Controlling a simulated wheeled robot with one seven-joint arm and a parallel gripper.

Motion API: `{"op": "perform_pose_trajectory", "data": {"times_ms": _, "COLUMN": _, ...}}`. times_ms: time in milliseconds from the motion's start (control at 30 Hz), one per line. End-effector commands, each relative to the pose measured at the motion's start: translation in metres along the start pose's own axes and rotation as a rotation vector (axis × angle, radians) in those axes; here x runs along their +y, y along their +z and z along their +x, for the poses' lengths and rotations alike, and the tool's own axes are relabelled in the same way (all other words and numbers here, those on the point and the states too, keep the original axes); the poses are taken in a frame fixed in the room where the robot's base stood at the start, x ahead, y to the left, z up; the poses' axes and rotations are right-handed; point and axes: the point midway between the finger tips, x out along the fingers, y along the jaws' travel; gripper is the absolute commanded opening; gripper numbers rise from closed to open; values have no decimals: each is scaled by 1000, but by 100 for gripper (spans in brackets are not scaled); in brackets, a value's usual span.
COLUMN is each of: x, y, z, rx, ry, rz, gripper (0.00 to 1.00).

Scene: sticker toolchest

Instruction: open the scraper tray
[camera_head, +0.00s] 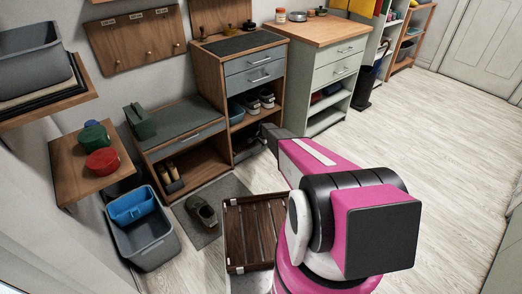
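I cannot tell which part is the scraper tray; no readable label marks it. A low bench has a grey-fronted drawer (192,141) with a bar handle, and it looks closed. The wooden cabinet beside it has an upper grey drawer (254,60) and a lower grey drawer (256,77), both looking closed. My gripper (267,133) is small and dark at the far end of my pink arm, in front of the wooden cabinet's lower shelves. Its fingers are too small to read.
A white cabinet (338,68) with two drawers stands to the right. A grey bin (145,238) with a blue tub, and a shoe (202,210) on a mat, are at lower left. A shelf (72,170) holds red and green pots. The floor (440,150) at right is clear.

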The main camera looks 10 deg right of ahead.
Motion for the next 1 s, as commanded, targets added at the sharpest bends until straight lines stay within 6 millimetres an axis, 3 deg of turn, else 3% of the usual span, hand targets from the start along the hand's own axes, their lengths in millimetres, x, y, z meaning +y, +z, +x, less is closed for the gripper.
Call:
{"op": "perform_pose_trajectory", "data": {"times_ms": 33, "x": -1, "y": -1, "z": 13, "rx": -1, "ry": 1, "rz": 0, "gripper": 36}}
{"op": "perform_pose_trajectory", "data": {"times_ms": 233, "x": -1, "y": -1, "z": 41, "rx": -1, "ry": 0, "rz": -1, "gripper": 36}}
{"op": "perform_pose_trajectory", "data": {"times_ms": 600, "x": 0, "y": 0, "z": 49, "rx": 0, "ry": 0, "rz": -1, "gripper": 36}}
{"op": "perform_pose_trajectory", "data": {"times_ms": 733, "x": 0, "y": 0, "z": 49, "rx": 0, "ry": 0, "rz": -1, "gripper": 0}}
{"op": "perform_pose_trajectory", "data": {"times_ms": 1000, "x": 1, "y": 0, "z": 49, "rx": 0, "ry": 0, "rz": -1, "gripper": 0}}
